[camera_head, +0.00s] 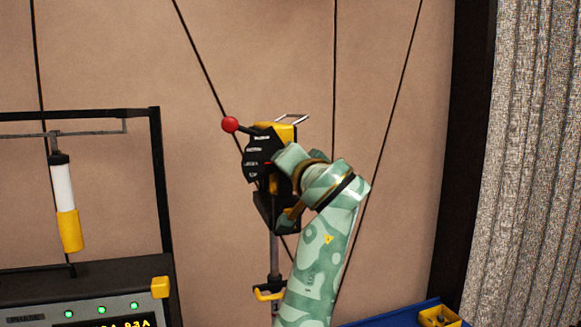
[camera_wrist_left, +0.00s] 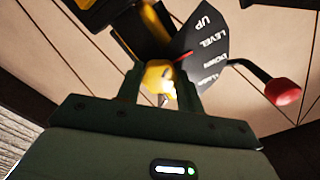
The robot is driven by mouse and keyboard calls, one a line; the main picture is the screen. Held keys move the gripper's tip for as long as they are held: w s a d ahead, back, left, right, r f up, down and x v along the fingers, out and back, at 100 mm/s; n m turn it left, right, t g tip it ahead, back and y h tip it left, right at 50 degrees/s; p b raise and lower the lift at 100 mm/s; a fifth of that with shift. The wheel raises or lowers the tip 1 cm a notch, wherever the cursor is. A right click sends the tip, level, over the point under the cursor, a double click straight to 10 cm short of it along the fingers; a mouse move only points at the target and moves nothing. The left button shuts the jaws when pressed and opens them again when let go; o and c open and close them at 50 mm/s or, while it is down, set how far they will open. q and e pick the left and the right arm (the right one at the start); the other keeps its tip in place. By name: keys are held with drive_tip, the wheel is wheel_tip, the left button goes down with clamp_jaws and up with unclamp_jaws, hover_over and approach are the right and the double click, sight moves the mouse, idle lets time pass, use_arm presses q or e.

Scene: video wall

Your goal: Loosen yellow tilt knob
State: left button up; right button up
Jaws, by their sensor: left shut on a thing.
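The yellow tilt knob (camera_wrist_left: 158,76) sits between the two fingers of my left gripper (camera_wrist_left: 166,88) in the left wrist view, and the fingers are shut on it. Beside it is a black dial plate (camera_wrist_left: 205,50) with white labels including UP, LEVEL and DOWN. A thin red pointer (camera_wrist_left: 185,57) lies by the plate's inner edge, beside the LEVEL and DOWN labels. In the head view the dial plate (camera_head: 260,155) shows left of my pale green arm, which hides the knob and most of the gripper. My right gripper is not in view.
A red-ball lever (camera_head: 230,124) juts left from the head, and also shows in the left wrist view (camera_wrist_left: 282,92). The head stands on a thin pole (camera_head: 274,252). A black-framed unit (camera_head: 160,190) stands left, a blue tray (camera_head: 385,316) lower right, a grey curtain (camera_head: 530,160) far right.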

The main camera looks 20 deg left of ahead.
use_arm(q)
drive_tip(key=shift+f, duration=0.1)
idle(0.5)
drive_tip(key=o, duration=1)
drive_tip(key=shift+s+d, duration=0.1)
drive_tip(key=b+v, duration=0.2)
drive_tip(key=v, duration=1.4)
drive_tip(key=shift+d, duration=0.1)
